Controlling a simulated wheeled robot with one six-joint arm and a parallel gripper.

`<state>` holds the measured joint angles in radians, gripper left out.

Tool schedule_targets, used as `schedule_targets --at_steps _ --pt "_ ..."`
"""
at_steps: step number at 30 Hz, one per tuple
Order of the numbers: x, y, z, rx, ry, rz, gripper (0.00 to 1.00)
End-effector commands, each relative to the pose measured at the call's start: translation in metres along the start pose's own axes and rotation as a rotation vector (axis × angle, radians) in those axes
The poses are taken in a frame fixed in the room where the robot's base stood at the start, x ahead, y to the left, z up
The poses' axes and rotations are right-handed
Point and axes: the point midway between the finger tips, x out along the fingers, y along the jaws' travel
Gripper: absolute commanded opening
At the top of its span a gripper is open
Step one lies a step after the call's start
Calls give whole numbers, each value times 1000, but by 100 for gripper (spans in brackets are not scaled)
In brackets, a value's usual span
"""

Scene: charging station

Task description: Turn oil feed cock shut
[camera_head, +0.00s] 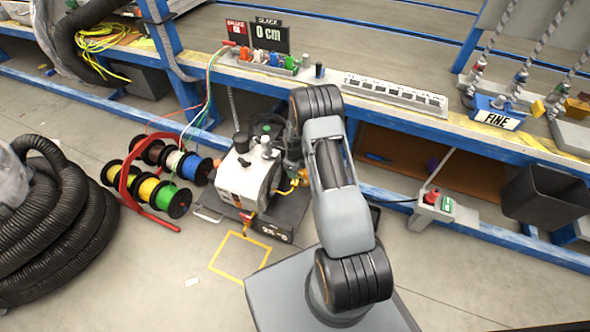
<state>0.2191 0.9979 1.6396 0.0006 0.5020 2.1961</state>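A white pump-like machine (243,178) stands on a dark base on the floor, below the workbench edge. A small red-handled brass cock (247,216) sits low at its front, above a yellow floor outline. Brass-yellow fittings (291,186) show at its right side. I cannot tell which of these is the oil feed cock, nor whether either is open or shut. My gripper (292,157) is close to the right side of the machine, near the brass fittings. My own arm partly hides it, and its fingers are too small and dark to read.
A blue-framed workbench (420,123) runs above and behind the machine. A red rack of coloured cable spools (150,192) and a coiled black hose (60,235) stand to the left. A red-and-green button box (434,205) is at the right. Floor in front is clear.

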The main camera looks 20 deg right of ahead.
Motion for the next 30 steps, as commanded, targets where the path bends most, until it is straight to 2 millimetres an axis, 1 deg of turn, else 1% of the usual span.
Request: schedule_targets --at_steps 7,11,14,21,24,30 --pt "-2 0 0 -1 1 1 40" --pt "-14 0 0 -1 1 0 40" --pt "-33 0 0 -1 -1 -1 40" --pt "-83 0 0 -1 0 -1 40" --pt "-101 0 0 -1 -1 -1 40" --pt "-126 0 0 -1 0 0 40"
